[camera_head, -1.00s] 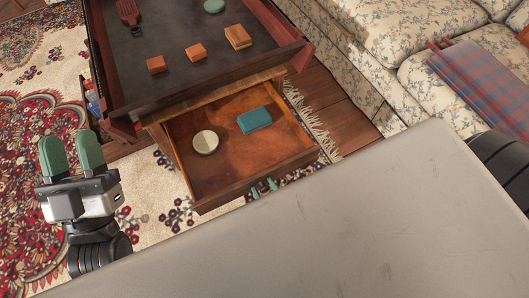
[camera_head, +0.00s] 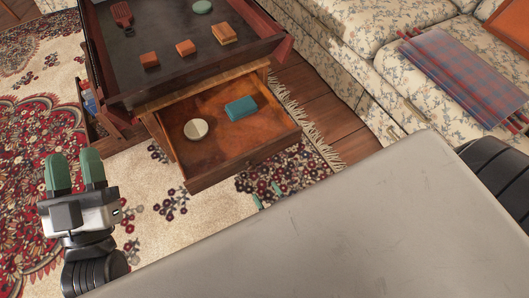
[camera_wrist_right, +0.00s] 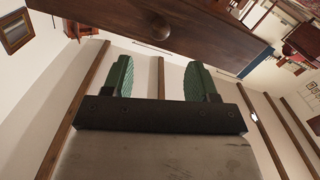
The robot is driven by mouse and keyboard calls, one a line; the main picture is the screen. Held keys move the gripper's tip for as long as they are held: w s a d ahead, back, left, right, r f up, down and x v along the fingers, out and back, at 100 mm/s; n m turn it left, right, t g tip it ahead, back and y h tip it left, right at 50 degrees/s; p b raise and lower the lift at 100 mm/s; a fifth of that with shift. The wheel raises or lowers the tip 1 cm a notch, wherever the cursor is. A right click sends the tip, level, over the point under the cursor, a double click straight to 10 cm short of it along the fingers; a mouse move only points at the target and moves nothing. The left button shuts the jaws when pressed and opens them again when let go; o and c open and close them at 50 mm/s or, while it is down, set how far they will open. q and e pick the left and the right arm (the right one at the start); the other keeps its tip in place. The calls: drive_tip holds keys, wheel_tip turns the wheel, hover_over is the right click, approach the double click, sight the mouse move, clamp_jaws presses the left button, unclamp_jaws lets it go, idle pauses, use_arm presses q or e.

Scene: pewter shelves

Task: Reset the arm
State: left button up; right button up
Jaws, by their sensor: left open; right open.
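My left gripper (camera_head: 76,172) is open and empty, its two green fingers pointing up over the rug at the left of the head view. My right gripper is mostly hidden in the head view; only its green fingertips (camera_head: 262,202) show past a grey panel of my own body, just in front of the open drawer (camera_head: 243,159). In the right wrist view my right gripper (camera_wrist_right: 158,78) is open with nothing between its fingers. A brown wooden front with a round knob (camera_wrist_right: 159,27) lies beyond the fingertips, apart from them.
The drawer holds a round cream item (camera_head: 196,129) and a teal block (camera_head: 241,108). The dark table top (camera_head: 160,25) above carries several orange blocks and a green disc (camera_head: 202,7). A floral sofa (camera_head: 365,50) with a plaid cloth (camera_head: 465,75) stands at the right.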

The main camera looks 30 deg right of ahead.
use_arm(q)
drive_tip(key=shift+s+a+f, duration=0.1)
drive_tip(key=shift+s, duration=0.25)
use_arm(e)
drive_tip(key=shift+s, duration=0.4)
